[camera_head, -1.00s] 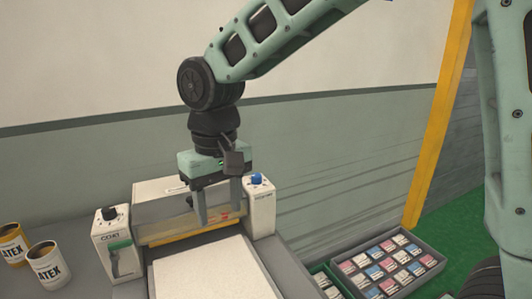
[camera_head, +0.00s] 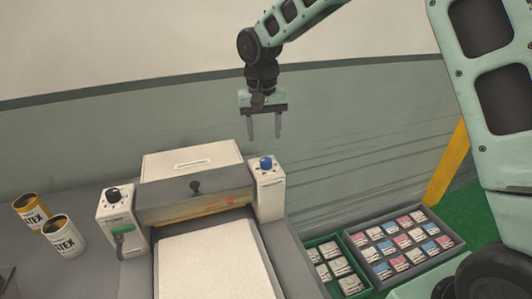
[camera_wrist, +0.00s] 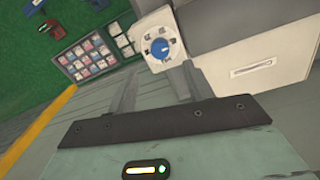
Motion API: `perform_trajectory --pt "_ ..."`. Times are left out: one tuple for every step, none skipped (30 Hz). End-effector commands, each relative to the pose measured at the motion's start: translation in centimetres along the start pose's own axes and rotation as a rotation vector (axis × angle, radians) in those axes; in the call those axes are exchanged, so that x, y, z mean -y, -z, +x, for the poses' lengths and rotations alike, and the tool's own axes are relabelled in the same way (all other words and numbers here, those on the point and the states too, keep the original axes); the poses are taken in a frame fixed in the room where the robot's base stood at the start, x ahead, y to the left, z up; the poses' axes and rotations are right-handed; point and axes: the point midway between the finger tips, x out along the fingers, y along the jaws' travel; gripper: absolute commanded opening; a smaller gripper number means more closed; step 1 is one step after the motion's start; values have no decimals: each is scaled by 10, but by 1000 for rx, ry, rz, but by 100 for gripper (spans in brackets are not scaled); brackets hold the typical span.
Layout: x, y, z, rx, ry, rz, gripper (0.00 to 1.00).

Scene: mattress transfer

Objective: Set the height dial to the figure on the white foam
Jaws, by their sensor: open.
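A cream machine (camera_head: 190,165) stands on the grey bench. A blue dial (camera_head: 266,163) is on its right post, and a black dial (camera_head: 113,193) is on its left post. The blue dial also shows in the wrist view (camera_wrist: 160,48), with a light scale ring around it. I cannot tell which is the height dial or read their settings. The white foam (camera_head: 213,262) lies flat in front of the machine; no figure on it is legible. My gripper (camera_head: 264,138) is open and empty, above and apart from the blue dial, its fingers pointing down.
Two LATEX cans (camera_head: 63,236) stand at left. At right, a grey tray (camera_head: 388,273) and a green tray (camera_head: 318,243) hold several small packs. The wall runs behind.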

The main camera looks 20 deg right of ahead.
Motion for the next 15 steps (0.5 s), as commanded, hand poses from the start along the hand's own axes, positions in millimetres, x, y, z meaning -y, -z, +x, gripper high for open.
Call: perform_trajectory --pt "0 -1 10 5 -2 0 52" --pt "-1 -1 16 6 -3 0 52" --pt "0 -1 24 5 -2 0 52" --pt "0 -1 30 6 -1 -1 52" --pt "-1 -1 36 5 -2 -1 52" --pt "0 -1 44 4 -2 0 52" --pt "0 -1 49 5 -2 0 52" --pt "0 -1 54 4 -1 0 52" --pt "0 -1 60 4 -2 -1 52" --pt "0 -1 65 3 -2 -1 52" --pt "0 0 68 2 -1 0 52" --pt "0 0 73 3 -2 1 52" --pt "0 0 76 2 -2 0 52" --pt "0 0 78 1 -1 0 52" --pt "0 0 81 1 -1 -1 52"
